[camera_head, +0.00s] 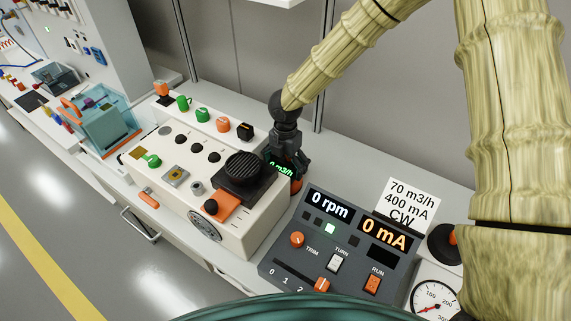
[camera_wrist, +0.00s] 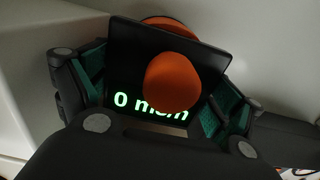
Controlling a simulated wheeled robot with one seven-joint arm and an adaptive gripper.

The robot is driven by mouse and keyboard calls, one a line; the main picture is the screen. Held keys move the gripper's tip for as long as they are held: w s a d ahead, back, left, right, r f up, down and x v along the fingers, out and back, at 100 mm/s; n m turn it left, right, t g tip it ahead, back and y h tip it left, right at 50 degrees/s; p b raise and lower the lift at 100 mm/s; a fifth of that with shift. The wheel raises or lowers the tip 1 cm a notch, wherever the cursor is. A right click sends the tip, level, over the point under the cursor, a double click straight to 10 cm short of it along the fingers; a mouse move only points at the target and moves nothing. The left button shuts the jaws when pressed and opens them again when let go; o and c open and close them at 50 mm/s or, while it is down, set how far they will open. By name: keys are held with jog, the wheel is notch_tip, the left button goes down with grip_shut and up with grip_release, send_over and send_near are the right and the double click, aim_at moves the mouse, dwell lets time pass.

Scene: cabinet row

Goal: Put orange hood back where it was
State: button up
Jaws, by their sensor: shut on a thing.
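The orange hood (camera_wrist: 172,82) is in my gripper (camera_wrist: 150,100). In the wrist view it shows a rounded orange knob in front of a dark display with green digits starting with 0, and an orange rim behind. The green-padded fingers lie on both sides of the dark display part. In the head view my gripper (camera_head: 287,160) points down behind the white console. The hood's orange edge (camera_head: 297,186) and its green "0 m3/h" display show below the fingers, partly hidden. I cannot tell whether the hood touches the bench.
The white console (camera_head: 165,150) with knobs and a round black grille (camera_head: 245,170) stands just left of the hood. A dark control panel (camera_head: 333,245) reading 0 rpm and 0 mA is in front right. A note card (camera_head: 405,200) stands behind it. The wall is close behind.

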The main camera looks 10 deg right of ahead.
aim_at(286, 164)
jog(key=o, duration=1.1)
jog(key=shift+f, duration=0.15)
jog(key=shift+c, duration=0.2)
notch_tip(286, 164, up, 12)
jog(key=b, duration=0.1)
jog(key=shift+r, duration=0.2)
jog(key=shift+s+f, duration=0.1)
